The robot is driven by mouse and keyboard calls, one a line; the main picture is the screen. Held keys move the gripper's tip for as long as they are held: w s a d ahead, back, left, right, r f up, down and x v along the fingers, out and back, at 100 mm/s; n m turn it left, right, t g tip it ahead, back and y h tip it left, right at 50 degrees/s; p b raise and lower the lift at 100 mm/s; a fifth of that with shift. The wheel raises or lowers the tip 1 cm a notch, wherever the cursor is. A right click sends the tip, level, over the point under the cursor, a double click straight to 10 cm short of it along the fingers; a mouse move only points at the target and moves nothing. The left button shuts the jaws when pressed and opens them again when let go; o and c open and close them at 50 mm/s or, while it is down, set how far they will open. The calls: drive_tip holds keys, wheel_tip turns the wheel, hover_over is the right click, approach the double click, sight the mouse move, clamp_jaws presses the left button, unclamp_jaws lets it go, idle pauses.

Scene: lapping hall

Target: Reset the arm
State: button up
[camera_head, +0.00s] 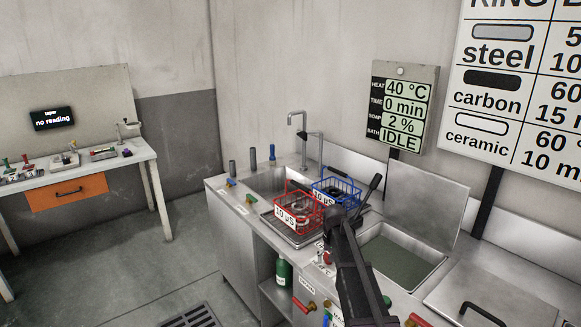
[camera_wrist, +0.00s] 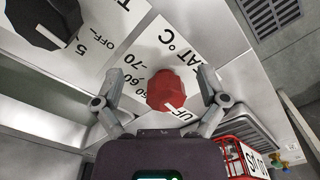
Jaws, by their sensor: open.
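My gripper (camera_wrist: 163,98) is open in the wrist view, one finger on either side of a red faceted knob (camera_wrist: 168,88). Gaps show between the knob and both fingers, and nothing is held. The knob has a white pointer line and sits on a white dial plate with temperature marks. In the head view my dark arm reaches over the front of the sink counter (camera_head: 238,208); the fingertips are hard to make out there.
A black knob (camera_wrist: 45,20) is beside the red one. A red wire basket (camera_head: 291,202) and a blue wire basket (camera_head: 348,184) stand close to my arm. An open-lidded bath (camera_head: 400,256) is at right. A wall display (camera_head: 401,110) reads IDLE. Floor at left is clear.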

drive_tip(key=s+r+p, duration=0.3)
drive_tip(key=s, duration=0.9)
drive_tip(key=s+r+n+p, duration=0.1)
drive_tip(key=s+r+p, duration=0.2)
drive_tip(key=s, duration=1)
drive_tip(key=shift+s+r, duration=0.3)
drive_tip(key=shift+r, duration=0.15)
drive_tip(key=shift+a, duration=0.1)
